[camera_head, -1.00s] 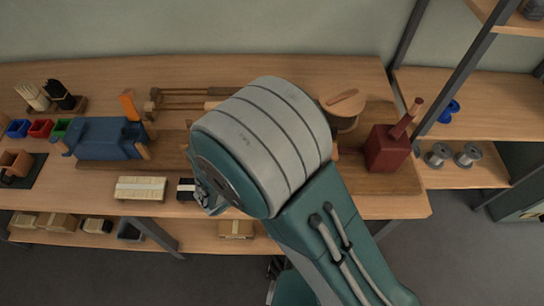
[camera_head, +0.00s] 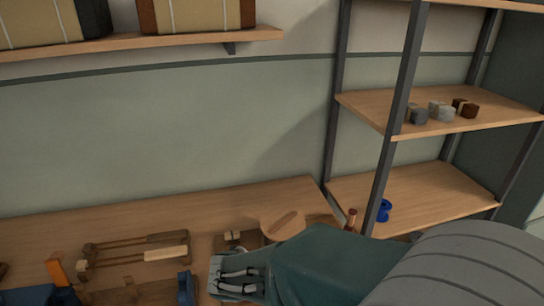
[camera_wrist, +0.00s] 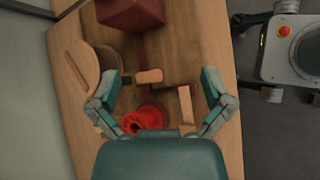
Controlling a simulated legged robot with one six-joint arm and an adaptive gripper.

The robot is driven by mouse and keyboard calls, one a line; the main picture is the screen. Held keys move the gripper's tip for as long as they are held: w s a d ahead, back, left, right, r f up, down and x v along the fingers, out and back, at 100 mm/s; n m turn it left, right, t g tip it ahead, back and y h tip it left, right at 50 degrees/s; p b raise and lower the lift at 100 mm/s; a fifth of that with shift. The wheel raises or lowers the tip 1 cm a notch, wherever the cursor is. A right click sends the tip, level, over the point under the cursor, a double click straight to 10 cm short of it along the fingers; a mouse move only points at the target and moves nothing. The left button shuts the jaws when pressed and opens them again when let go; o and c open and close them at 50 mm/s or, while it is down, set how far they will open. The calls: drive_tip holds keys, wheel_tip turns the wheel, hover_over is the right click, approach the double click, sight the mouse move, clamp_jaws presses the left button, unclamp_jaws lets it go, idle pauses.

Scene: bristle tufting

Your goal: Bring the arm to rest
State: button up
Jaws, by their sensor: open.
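My gripper (camera_wrist: 158,88) shows in the wrist view with its two teal fingers spread wide. No object is held between them. Below it on the wooden bench (camera_wrist: 210,35) are a red spool (camera_wrist: 143,118), a short wooden peg (camera_wrist: 149,76) and a small wooden block (camera_wrist: 186,105). My arm fills the lower right of the head view, bent over the bench, and hides much of the bench's right side.
A round wooden-topped piece (camera_head: 284,224) stands at the bench's back, and a dark red block (camera_wrist: 130,12) shows in the wrist view. Wooden frame tools (camera_head: 135,252) lie left. A metal-posted shelf (camera_head: 440,195) stands right, holding a blue spool (camera_head: 384,210). A wall shelf (camera_head: 150,43) hangs above.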

drive_tip(key=s+d+r+m+y, duration=0.7)
drive_tip(key=s+d+r+m, duration=0.3)
drive_tip(key=m, duration=0.7)
wheel_tip(320, 180, up, 2)
drive_tip(key=shift+s+d+m+t+y, duration=0.2)
drive_tip(key=shift+s+m+t+y, duration=0.15)
drive_tip(key=shift+s, duration=0.4)
